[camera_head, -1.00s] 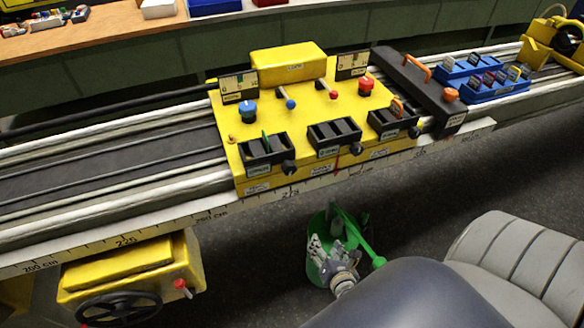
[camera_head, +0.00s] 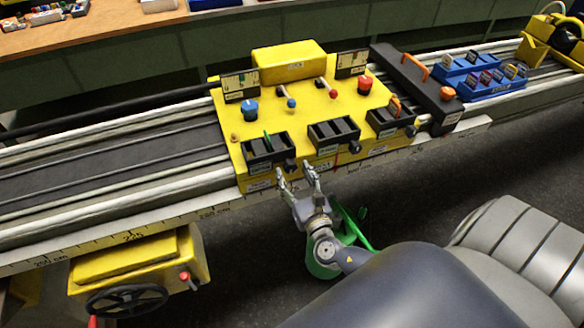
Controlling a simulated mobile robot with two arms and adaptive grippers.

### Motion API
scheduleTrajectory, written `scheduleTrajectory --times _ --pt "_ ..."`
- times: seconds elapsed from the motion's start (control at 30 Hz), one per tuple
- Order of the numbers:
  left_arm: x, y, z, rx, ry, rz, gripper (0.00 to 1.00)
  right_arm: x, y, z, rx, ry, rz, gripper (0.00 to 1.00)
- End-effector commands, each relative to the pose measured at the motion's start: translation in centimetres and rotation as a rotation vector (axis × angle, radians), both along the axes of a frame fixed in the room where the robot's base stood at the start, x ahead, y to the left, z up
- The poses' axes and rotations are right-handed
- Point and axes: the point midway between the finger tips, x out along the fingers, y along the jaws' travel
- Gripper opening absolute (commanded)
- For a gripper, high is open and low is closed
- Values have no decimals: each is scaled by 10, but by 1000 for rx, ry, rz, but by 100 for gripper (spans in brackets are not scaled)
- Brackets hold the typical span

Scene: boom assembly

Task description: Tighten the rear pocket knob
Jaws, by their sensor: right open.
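A yellow carriage panel (camera_head: 305,108) sits on the rail and carries black pockets along its front edge. The left pocket (camera_head: 266,150) has a round black knob (camera_head: 291,165) at its front right corner. The right pocket (camera_head: 388,121) has another black knob (camera_head: 411,131). A middle pocket (camera_head: 333,132) stands between them. I cannot tell which knob is the rear one. My right gripper (camera_head: 296,173) is open, fingers pointing at the carriage front, just below the left pocket's knob. It appears empty; contact is not clear. My left gripper is not in view.
Levers with red and blue tops stand on the panel. A black crosspiece with orange handles (camera_head: 418,84) and blue trays (camera_head: 490,82) lie to the right. A green bucket (camera_head: 326,258) is on the floor behind my right arm. A yellow box with a handwheel (camera_head: 127,299) is lower left.

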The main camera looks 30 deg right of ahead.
Motion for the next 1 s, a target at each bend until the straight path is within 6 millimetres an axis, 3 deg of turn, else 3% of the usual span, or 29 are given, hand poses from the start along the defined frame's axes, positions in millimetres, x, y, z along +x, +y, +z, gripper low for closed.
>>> scheduleTrajectory --times 0.2,0.5,0.53,0.7,0.73,1.0 --pt "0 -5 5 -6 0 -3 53 18 -4 0 1 2 1 54" --pt "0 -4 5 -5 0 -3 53 20 -4 -1 1 2 1 54" --pt "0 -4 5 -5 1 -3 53 20 -4 -1 1 2 1 52" --pt "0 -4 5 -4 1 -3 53 20 -4 -1 1 2 1 13" --pt "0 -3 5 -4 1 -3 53 20 -4 -1 1 2 1 10" --pt "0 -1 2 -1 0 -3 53 20 -4 -2 13 -1 1 10"
